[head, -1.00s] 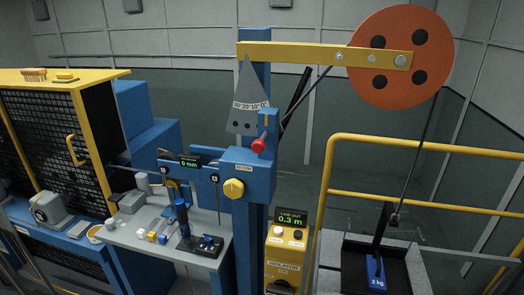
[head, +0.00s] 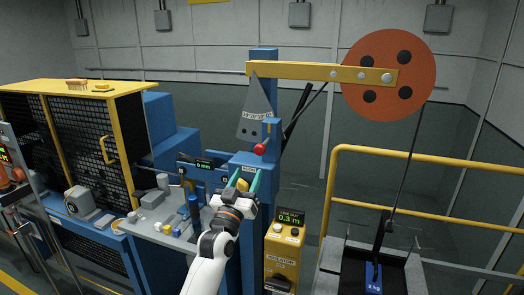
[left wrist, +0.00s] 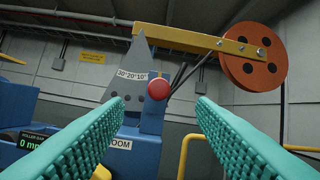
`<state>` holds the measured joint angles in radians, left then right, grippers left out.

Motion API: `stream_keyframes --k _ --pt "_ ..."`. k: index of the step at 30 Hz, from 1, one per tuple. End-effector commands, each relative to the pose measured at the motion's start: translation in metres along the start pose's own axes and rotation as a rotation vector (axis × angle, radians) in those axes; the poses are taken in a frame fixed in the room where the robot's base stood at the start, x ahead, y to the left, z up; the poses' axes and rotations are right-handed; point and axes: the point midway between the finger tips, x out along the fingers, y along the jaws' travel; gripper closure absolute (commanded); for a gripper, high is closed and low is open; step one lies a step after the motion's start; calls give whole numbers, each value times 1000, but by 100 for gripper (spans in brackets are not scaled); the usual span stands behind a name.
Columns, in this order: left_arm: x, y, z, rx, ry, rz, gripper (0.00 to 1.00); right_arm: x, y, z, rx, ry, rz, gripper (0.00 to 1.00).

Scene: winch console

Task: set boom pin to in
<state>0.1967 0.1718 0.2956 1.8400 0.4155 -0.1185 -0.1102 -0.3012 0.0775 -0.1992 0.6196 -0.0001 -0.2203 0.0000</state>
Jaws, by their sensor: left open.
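The red ball knob (head: 260,149) sits on the blue boom post (head: 263,85), above a plate marked BOOM (left wrist: 120,144). I cannot tell for sure whether this knob is the boom pin. My left gripper (head: 246,175) is open and empty, just below and in front of the red knob, apart from it. In the left wrist view the red knob (left wrist: 158,88) shows between and beyond the teal fingertips (left wrist: 159,106). A yellow knob (head: 242,184) on the blue block is partly hidden behind the left gripper. My right gripper is not in view.
The yellow boom arm (head: 320,71) carries an orange wheel (head: 417,84) with a cable down to a blue 2 kg weight (head: 373,279). A grey angle plate (head: 254,118) hangs beside the post. A yellow rail (head: 430,158) and yellow box (head: 284,262) stand right.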

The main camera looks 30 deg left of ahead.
Motion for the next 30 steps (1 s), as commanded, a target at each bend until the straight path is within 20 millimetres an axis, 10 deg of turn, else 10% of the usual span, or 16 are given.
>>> stream_keyframes --k 15,30 --pt "95 0 0 1 4 -1 49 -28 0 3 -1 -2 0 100" --pt "111 0 -2 1 5 0 49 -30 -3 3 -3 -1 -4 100"
